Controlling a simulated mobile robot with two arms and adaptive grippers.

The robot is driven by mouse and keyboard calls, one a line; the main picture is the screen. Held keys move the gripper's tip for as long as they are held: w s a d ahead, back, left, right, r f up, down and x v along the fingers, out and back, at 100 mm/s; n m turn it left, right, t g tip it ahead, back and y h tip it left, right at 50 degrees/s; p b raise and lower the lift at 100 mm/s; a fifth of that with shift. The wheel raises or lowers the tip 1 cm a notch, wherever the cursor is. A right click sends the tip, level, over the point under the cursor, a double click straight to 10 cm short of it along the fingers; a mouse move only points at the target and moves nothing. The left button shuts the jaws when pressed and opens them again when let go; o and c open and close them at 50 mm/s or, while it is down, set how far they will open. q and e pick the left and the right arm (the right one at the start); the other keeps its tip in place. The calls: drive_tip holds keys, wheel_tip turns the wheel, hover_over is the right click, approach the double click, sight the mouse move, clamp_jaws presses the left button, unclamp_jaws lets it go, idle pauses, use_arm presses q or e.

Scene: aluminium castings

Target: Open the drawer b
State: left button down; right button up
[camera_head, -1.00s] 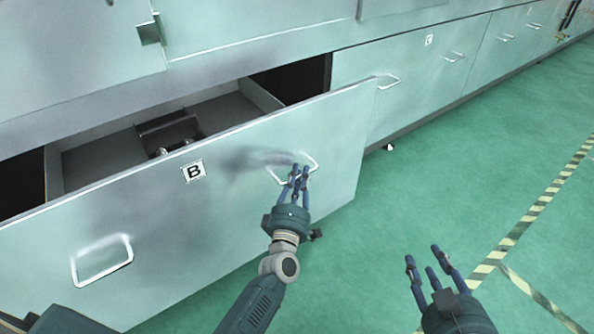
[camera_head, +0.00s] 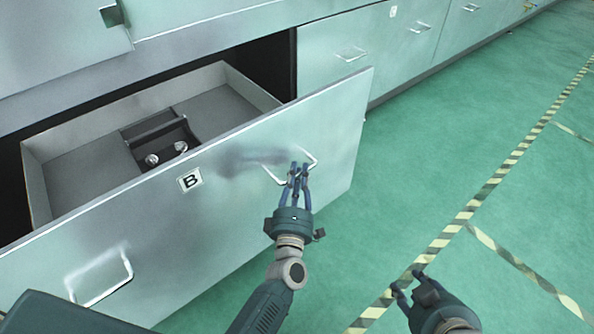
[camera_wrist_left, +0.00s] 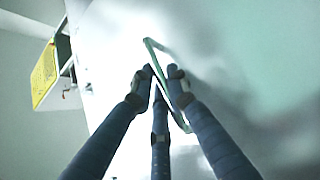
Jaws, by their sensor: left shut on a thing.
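Drawer B (camera_head: 235,208), with a pale metal front and a "B" label (camera_head: 190,180), stands well open from the cabinet. Its front has a right handle (camera_head: 310,157) and a left handle (camera_head: 101,277). My left gripper (camera_head: 299,175) is shut on the right handle. The left wrist view shows the handle (camera_wrist_left: 152,48) between the dark fingers (camera_wrist_left: 162,82). My right gripper (camera_head: 412,283) is over the floor at the lower right, touching nothing; its fingers are partly seen, and I cannot tell how far they are apart.
Inside the drawer is a dark holder (camera_head: 160,140) with small round metal parts. Closed drawers (camera_head: 372,45) continue along the cabinet to the right. The green floor (camera_head: 430,160) is clear, with yellow and black tape lines (camera_head: 480,195).

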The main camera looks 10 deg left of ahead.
use_arm(q)
drive_tip(key=shift+s+a+f, duration=0.1)
drive_tip(key=shift+f, duration=0.05)
drive_tip(key=c, duration=1.9)
unclamp_jaws()
drive_tip(key=shift+c, duration=0.2)
drive_tip(key=s+d+f, duration=0.1)
drive_tip(key=s, duration=1)
drive_tip(key=shift+s+d+f, duration=0.15)
drive_tip(key=shift+s+f, duration=0.05)
drive_tip(key=shift+s, duration=0.2)
